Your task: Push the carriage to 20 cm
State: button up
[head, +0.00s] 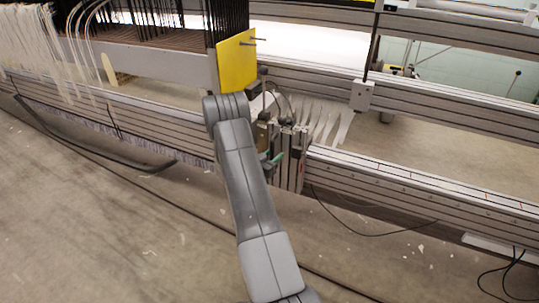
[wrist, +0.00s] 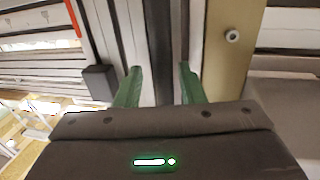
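The carriage (head: 291,158) is an upright grey metal block with striped profiles, on the front rail (head: 400,183) just right of the yellow plate. My gripper (head: 270,158) shows as a bit of green at the carriage's left side, partly hidden by my arm. In the wrist view my gripper's two green fingers (wrist: 160,69) stand apart, with vertical dark and pale profiles behind the gap. I cannot tell whether they touch the carriage. The rail carries small red marks on its top to the right; their values are too small to read.
A yellow plate (head: 237,62) stands just left of the carriage. White threads (head: 40,45) hang at the far left, and pale strips (head: 325,120) fan out behind the carriage. Black cables (head: 365,225) lie on the floor. The rail right of the carriage looks clear.

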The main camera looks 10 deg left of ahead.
jog(key=shift+a, duration=0.2)
jog(key=shift+s+a+r, duration=0.1)
jog(key=shift+s+a, duration=0.05)
jog(key=shift+s, duration=0.15)
jog(key=p+v, duration=0.3)
jog(key=v, duration=1)
jog(key=shift+s+p, duration=0.15)
jog(key=shift+p, duration=0.25)
jog(key=shift+c, duration=0.3)
